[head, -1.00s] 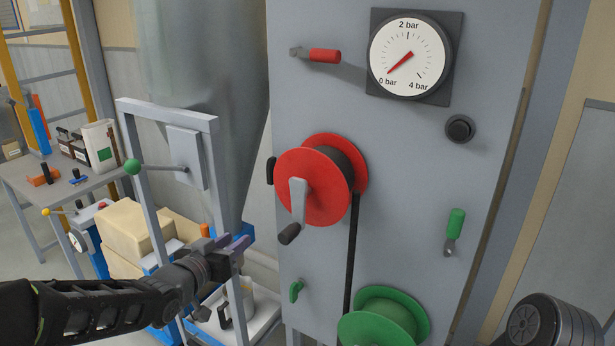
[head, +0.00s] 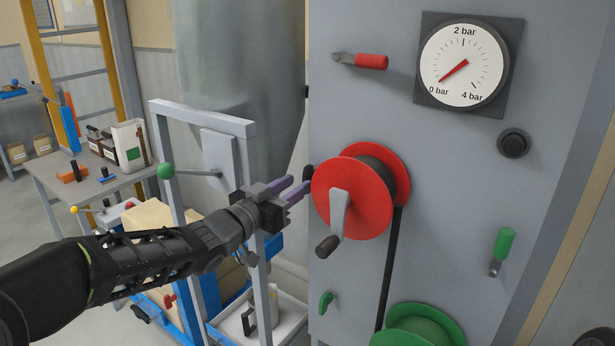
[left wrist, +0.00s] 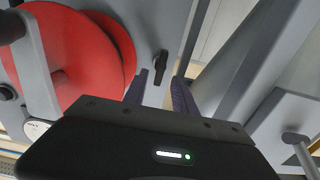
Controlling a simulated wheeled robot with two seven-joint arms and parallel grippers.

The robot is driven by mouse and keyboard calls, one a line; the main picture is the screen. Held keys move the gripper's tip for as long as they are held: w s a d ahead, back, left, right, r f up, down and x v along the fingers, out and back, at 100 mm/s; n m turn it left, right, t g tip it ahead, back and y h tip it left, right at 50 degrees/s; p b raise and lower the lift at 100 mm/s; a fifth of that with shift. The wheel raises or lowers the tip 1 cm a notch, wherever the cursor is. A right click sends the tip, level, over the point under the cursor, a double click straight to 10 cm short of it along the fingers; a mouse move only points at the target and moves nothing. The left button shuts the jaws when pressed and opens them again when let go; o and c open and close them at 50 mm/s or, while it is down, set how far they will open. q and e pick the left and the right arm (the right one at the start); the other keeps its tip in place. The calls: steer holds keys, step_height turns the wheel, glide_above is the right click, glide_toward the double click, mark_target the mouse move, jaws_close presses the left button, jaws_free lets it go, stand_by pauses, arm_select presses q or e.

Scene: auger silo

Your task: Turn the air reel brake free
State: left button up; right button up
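A red reel (head: 352,197) with a grey crank and a black hose is mounted on the grey cabinet front. A small black knob or lever (head: 308,174) sits at the cabinet's left edge, just left of the reel; I take it as the reel's brake. In the left wrist view this black lever (left wrist: 160,66) shows ahead, between the fingertip lines. My left gripper (head: 302,185) is open and empty, its purple-grey fingers pointing at the lever with a gap seemingly left. The fingers also show in the left wrist view (left wrist: 162,80). My right gripper is out of view.
A green reel (head: 418,325) and a small green lever (head: 326,303) are lower on the cabinet. A red-handled lever (head: 370,61), gauge (head: 464,64) and green handle (head: 504,245) are also there. A grey frame (head: 205,115) with a green-knobbed lever (head: 166,171) stands left, close to my arm.

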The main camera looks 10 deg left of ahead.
mark_target(304, 179)
arm_select(q)
steer(key=x, duration=0.5)
steer(key=shift+w+p, duration=0.1)
steer(key=shift+p, duration=0.25)
jaws_close()
